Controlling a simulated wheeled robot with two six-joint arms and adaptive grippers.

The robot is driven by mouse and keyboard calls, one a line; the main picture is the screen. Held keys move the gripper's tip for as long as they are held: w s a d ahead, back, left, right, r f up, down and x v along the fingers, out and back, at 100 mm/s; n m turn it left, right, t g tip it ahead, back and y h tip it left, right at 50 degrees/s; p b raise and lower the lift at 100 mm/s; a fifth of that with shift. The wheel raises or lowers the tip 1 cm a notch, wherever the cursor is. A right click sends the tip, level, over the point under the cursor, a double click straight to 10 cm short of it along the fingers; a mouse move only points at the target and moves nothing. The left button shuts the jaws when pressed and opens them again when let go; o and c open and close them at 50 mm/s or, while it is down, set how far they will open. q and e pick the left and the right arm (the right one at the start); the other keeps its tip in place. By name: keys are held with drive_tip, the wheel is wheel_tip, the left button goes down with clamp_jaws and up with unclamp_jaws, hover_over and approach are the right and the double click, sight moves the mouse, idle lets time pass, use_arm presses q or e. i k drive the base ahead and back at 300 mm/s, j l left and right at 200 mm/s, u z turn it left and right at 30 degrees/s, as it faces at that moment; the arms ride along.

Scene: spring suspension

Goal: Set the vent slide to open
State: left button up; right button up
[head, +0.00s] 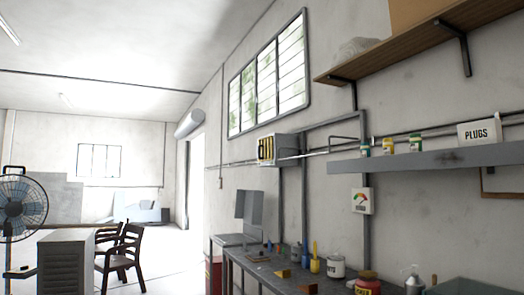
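A white box (284,148) is mounted on the right wall above the workbench, with dark and yellow vertical bars on its left face. It may be the vent with its slide, but it is too small to tell, and I cannot read the slide's position. A small white panel (362,201) with a green-to-red dial hangs on the wall under the grey shelf; its lettering is too small to read. Neither of my grippers is in view.
A workbench (237,256) along the right wall holds several tins, bottles and small blocks. A grey shelf (440,160) and a wooden shelf (400,48) jut out above it. A fan (22,205), a grey cabinet (66,262) and chairs (124,256) stand at left.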

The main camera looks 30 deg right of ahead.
sight(267, 138)
drive_tip(key=z, duration=0.25)
drive_tip(key=i, duration=2.8)
drive_tip(key=i+z, duration=0.15)
drive_tip(key=i, duration=0.5)
drive_tip(key=i+j, duration=0.15)
drive_tip(key=i, duration=0.5)
drive_tip(key=i+z, duration=0.15)
drive_tip(key=i, duration=0.5)
drive_tip(key=i+j, duration=0.25)
drive_tip(key=i, duration=0.4)
